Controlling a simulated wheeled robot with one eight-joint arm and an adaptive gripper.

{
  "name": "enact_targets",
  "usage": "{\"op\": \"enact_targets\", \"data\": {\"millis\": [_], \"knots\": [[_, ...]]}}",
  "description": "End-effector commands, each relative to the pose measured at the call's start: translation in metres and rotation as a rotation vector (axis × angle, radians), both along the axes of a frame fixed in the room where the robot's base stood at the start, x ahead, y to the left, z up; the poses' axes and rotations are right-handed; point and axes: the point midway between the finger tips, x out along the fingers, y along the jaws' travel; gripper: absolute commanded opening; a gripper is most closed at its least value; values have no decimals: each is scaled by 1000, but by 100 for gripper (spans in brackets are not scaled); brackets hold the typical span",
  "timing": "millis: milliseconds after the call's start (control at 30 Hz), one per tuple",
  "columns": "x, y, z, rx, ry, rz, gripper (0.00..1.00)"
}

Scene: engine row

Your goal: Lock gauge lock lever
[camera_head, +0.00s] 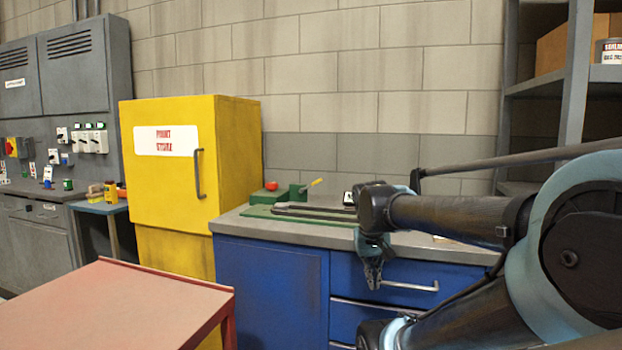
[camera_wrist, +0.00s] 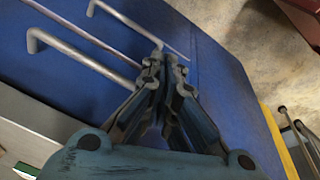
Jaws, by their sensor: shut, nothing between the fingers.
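The lever slants up to the right. I cannot tell for sure that it is the gauge lock lever, nor whether it is locked. My gripper (camera_head: 373,282) is shut and empty, pointing down in front of the blue drawers, below and to the right of the lever. In the wrist view its fingertips (camera_wrist: 166,56) meet near the drawer handles.
Drawer handles (camera_head: 408,286) stick out from the blue cabinet (camera_head: 270,285) close to my gripper. A red-topped table (camera_head: 130,308) stands at the front left. A yellow cabinet (camera_head: 170,185) stands left of the worktop. Grey shelving (camera_head: 575,80) is at the right.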

Motion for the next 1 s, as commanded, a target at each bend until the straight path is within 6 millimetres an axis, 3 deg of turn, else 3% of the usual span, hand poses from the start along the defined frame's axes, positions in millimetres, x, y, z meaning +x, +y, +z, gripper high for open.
{"op": "enact_targets", "data": {"millis": [200,567,1000], "knots": [[50,0,49,-65,-15,-15,0],[133,7,116,-166,-56,-42,0],[245,39,188,-287,-134,-73,0]]}}
